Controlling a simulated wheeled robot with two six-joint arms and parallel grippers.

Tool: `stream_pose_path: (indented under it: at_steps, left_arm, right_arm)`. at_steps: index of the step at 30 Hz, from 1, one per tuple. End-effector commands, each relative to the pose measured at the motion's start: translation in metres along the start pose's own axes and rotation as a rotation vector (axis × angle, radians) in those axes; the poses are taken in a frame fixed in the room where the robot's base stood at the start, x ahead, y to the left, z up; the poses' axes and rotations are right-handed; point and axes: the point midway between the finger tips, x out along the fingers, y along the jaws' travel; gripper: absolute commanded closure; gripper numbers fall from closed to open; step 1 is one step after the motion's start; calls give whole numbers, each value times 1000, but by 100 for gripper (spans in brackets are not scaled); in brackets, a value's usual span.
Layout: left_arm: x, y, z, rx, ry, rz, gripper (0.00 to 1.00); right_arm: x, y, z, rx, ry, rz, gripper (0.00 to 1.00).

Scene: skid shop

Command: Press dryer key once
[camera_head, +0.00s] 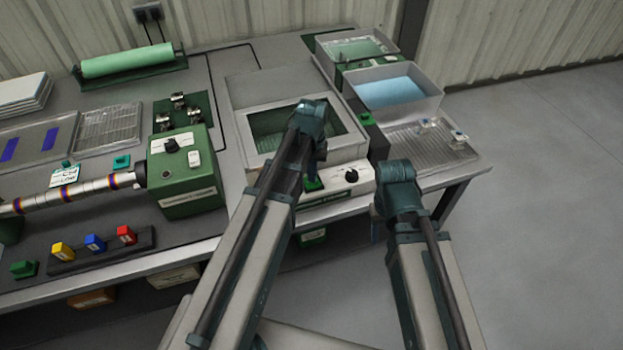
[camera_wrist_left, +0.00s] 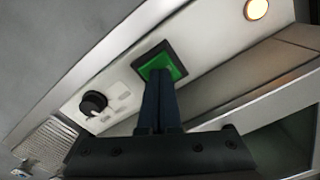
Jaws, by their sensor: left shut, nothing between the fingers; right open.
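The dryer (camera_head: 355,150) is a light grey box with a dark window and a pale front panel. Its green square key (camera_head: 314,184) sits on that panel beside a black knob (camera_head: 351,175). In the left wrist view the key (camera_wrist_left: 164,60) has a dark frame, and the fingertips overlap its lower part. My left gripper (camera_wrist_left: 158,75) is shut and empty, pointing at the key; I cannot tell whether it touches or presses it. In the head view my left arm partly covers the dryer. My right gripper (camera_head: 380,215) is open, partly hidden by its wrist, right of the dryer front.
A lit round lamp (camera_wrist_left: 257,9) sits on the panel. A green control box (camera_head: 185,170) with a roller stands left. Trays, one with blue liquid (camera_head: 390,92), stand right of the dryer. Colored blocks (camera_head: 95,243) line the front edge. The floor at right is clear.

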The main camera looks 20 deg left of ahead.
Motion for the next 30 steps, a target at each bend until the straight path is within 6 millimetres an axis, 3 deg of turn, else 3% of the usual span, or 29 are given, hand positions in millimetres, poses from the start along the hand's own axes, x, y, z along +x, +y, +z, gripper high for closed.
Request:
stream_pose_path:
  at_steps: [30]
  left_arm:
    - [-115,0,0,0,0,0,100]
  right_arm:
    - [-114,11,7,0,0,0,50]
